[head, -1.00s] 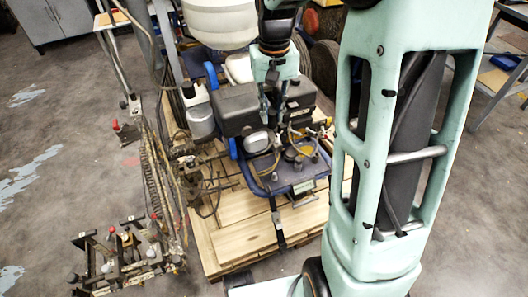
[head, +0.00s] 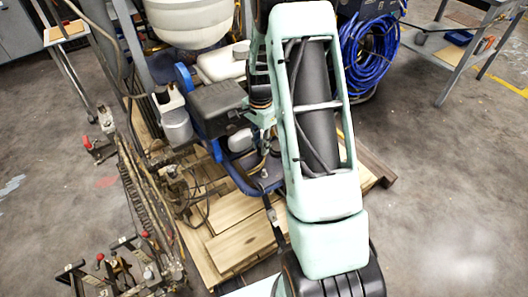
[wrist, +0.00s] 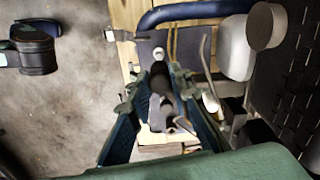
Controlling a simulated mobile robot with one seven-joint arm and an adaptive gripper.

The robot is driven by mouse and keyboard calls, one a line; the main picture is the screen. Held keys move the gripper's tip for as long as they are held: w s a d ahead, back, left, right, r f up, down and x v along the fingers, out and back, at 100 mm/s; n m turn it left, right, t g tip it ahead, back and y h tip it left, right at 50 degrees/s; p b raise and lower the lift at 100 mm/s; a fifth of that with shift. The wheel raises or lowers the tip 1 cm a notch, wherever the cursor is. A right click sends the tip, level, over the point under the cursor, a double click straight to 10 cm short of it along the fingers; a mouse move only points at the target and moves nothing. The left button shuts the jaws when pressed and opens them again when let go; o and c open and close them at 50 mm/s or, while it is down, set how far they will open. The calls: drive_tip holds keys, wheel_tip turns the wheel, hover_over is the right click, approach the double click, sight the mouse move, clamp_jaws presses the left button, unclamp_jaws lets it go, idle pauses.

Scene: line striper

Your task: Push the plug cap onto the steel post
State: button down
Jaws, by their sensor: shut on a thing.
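The line striper's engine bed (head: 245,175) stands on a wooden pallet. My gripper (wrist: 160,88) points down over it in the wrist view, its two teal fingers closed around a dark cylindrical piece (wrist: 160,76), which looks like the plug cap. A small metallic piece (wrist: 184,124) shows near the fingers; I cannot tell whether it is the steel post. In the head view my arm hides most of the gripper and the spot under it. I cannot see whether cap and post touch.
A blue tube frame (wrist: 185,12) and a white container (wrist: 236,48) lie close to the fingers. A black box (head: 217,107) and white tank (head: 190,20) stand beyond. Coiled blue hose (head: 370,50) hangs at the right.

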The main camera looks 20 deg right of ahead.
drive_tip(key=f, duration=0.1)
drive_tip(key=d+f+m, duration=0.1)
drive_tip(key=f, duration=0.1)
drive_tip(key=shift+d+m, duration=0.1)
drive_tip(key=shift+m, duration=0.2)
drive_tip(key=b, duration=0.4)
hover_over(264, 170)
drive_tip(key=shift+f, duration=2.7)
drive_tip(key=shift+f+b, duration=1.25)
drive_tip(key=shift+f, duration=0.6)
drive_tip(key=c, duration=1.7)
unclamp_jaws()
drive_tip(key=shift+o, duration=0.5)
drive_tip(key=shift+o, duration=1.1)
drive_tip(key=shift+r, duration=0.15)
drive_tip(key=shift+r+p, duration=2.55)
drive_tip(key=shift+r, duration=0.85)
